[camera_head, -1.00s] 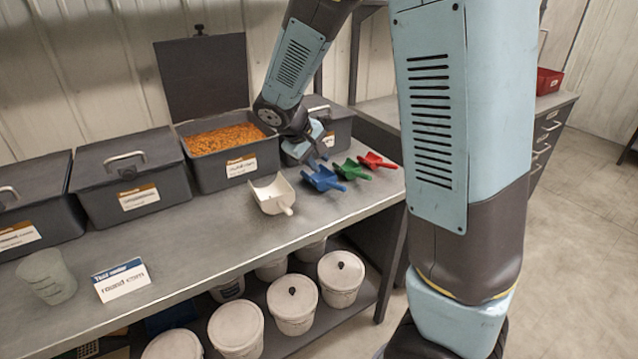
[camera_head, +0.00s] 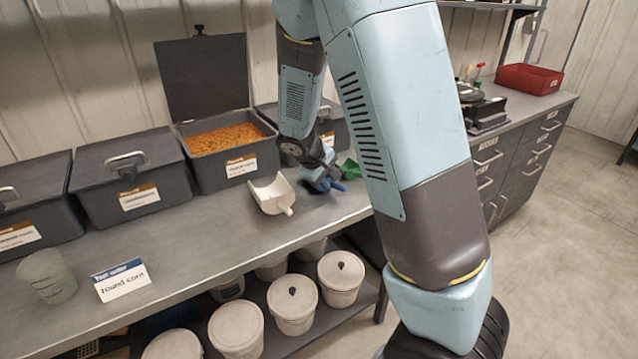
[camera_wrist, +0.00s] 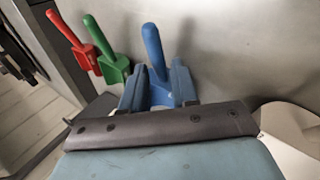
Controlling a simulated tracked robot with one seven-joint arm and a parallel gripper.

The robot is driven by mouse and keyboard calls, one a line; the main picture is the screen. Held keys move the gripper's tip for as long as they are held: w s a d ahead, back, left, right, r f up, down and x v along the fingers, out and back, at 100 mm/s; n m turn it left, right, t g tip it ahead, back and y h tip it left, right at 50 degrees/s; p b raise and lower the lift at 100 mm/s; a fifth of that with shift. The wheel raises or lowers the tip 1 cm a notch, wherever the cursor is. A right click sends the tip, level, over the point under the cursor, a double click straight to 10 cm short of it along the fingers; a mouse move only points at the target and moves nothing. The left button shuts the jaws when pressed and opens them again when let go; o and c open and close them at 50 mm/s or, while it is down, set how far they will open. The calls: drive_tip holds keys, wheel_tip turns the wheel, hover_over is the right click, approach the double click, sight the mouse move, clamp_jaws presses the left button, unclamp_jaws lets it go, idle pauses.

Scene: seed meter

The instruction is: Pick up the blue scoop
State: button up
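The blue scoop (camera_head: 338,186) lies on the bench, partly hidden by my gripper (camera_head: 318,172) in the head view. In the wrist view the blue scoop (camera_wrist: 153,48) has its handle pointing away, between the two fingers of my gripper (camera_wrist: 158,78). The fingers stand apart, one on each side of the scoop, with small gaps beside the handle. The scoop's bowl is mostly hidden behind the gripper body.
A green scoop (camera_wrist: 112,65) and a red scoop (camera_wrist: 78,45) lie left of the blue one in the wrist view. A white scoop (camera_head: 271,196) lies close by on the bench. Lidded bins and an open bin of orange seed (camera_head: 225,140) stand behind.

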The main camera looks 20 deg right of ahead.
sight(332, 185)
drive_tip(key=shift+x, duration=1.95)
drive_tip(key=shift+c, duration=0.3)
clamp_jaws()
